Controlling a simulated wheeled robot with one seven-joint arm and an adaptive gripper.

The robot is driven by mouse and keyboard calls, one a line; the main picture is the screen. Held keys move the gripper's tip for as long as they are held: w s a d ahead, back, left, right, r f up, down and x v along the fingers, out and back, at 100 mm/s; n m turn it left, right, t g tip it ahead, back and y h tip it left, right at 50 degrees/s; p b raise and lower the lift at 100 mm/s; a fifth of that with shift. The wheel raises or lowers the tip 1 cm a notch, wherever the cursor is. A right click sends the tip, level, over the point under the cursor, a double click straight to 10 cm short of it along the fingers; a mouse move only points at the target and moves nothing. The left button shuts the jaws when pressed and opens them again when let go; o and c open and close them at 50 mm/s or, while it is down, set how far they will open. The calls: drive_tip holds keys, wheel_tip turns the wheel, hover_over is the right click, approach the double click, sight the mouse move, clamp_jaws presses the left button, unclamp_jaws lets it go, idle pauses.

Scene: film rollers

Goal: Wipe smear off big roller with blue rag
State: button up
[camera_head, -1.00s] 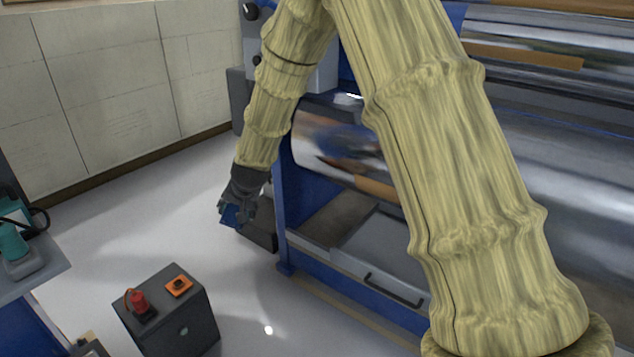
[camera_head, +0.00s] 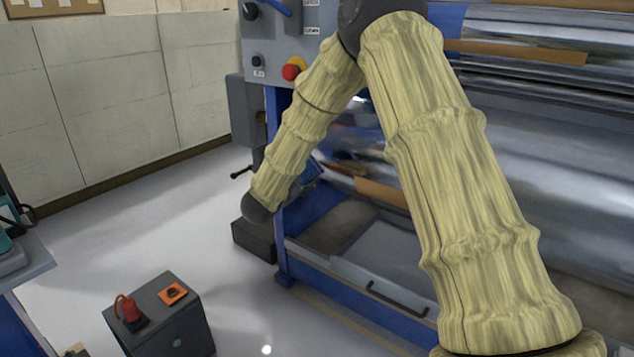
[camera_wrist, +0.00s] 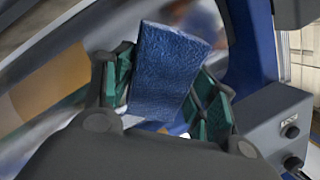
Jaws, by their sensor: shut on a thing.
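The blue rag (camera_wrist: 165,72) is held between the green-padded fingers of my gripper (camera_wrist: 160,92) in the wrist view. My gripper is shut on it. In the head view a bit of the blue rag (camera_head: 309,172) shows behind my forearm, near the left end of the big roller (camera_head: 345,155). The big roller is shiny metal, with a brown band and a dark reddish patch near its left end. I cannot tell whether the patch is smear or reflection.
The machine's blue side frame (camera_head: 283,225) stands beside the roller's left end. Its control panel with a red button (camera_head: 291,70) is above. A grey tray with a handle (camera_head: 398,296) lies below.

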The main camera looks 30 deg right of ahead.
sight(316, 176)
drive_tip(key=s+d+m+g+h, duration=0.2)
drive_tip(key=s+d, duration=0.1)
drive_tip(key=shift+d+r+g+h+b, duration=0.2)
drive_tip(key=shift+d+g+h+b, duration=0.05)
drive_tip(key=shift+g+h+b, duration=0.1)
drive_tip(key=b+x, duration=0.1)
drive_tip(key=x, duration=0.4)
drive_tip(key=shift+w+d, duration=0.1)
drive_tip(key=shift+d, duration=0.25)
drive_tip(key=shift+x, duration=1.15)
idle(0.8)
